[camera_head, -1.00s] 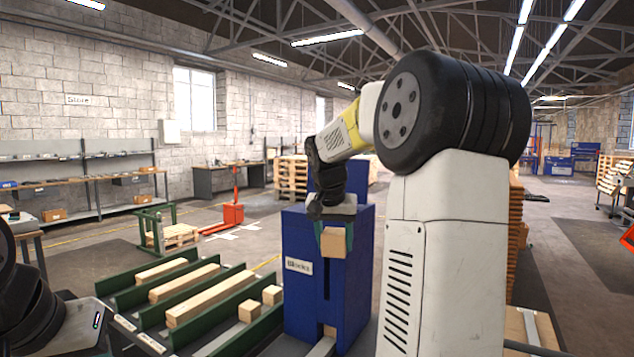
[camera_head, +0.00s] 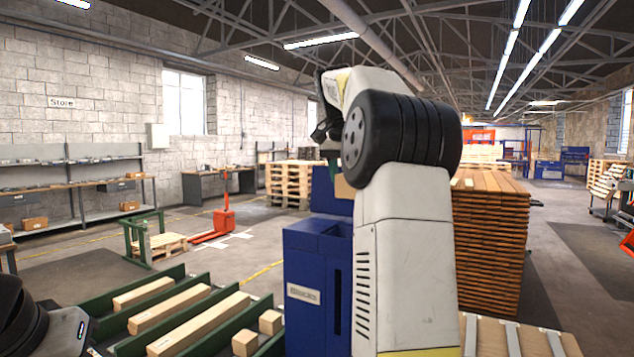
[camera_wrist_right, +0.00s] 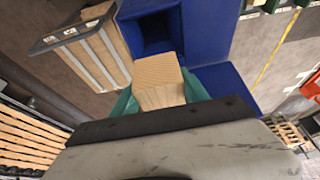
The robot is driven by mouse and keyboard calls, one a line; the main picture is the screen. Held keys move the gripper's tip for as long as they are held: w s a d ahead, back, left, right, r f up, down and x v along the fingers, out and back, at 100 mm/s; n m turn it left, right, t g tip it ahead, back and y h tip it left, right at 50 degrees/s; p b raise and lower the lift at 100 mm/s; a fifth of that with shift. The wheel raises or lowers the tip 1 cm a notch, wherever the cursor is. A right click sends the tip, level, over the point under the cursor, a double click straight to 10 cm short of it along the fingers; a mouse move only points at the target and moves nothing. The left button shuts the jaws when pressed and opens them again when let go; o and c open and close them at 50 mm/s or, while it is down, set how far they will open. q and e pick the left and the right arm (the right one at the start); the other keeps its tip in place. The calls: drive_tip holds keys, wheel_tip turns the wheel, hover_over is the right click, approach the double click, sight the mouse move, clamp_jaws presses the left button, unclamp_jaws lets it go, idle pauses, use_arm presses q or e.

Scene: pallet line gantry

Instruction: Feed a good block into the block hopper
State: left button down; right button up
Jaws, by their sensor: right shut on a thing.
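My right gripper (camera_wrist_right: 160,96) is shut on a light wooden block (camera_wrist_right: 160,78), with a green finger on each side. In the head view the block (camera_head: 343,188) shows only in part, behind my right arm and above the hopper's front part. The blue block hopper (camera_head: 304,262), labelled "Blocks", stands at the centre. In the right wrist view the hopper's open mouth (camera_wrist_right: 153,33) is just beyond the block; I cannot tell the height between them. Two more blocks (camera_head: 270,322) (camera_head: 244,342) lie in the right green lane. My left gripper is out of view.
Long wooden pieces (camera_head: 168,308) lie in the other green lanes (camera_head: 130,345) left of the hopper. A tall stack of brown boards (camera_head: 492,240) stands right of my right arm. A red pallet jack (camera_head: 222,222) and pallets stand behind on open floor.

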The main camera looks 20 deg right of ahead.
drive_tip(key=shift+w, duration=0.15)
drive_tip(key=shift+f, duration=5.7)
drive_tip(key=shift+a, duration=0.15)
drive_tip(key=shift+f, duration=0.5)
drive_tip(key=o, duration=1.5)
drive_tip(key=v, duration=0.7)
drive_tip(key=shift+s+r, duration=0.25)
drive_tip(key=shift+r, duration=0.1)
drive_tip(key=shift+a, duration=0.15)
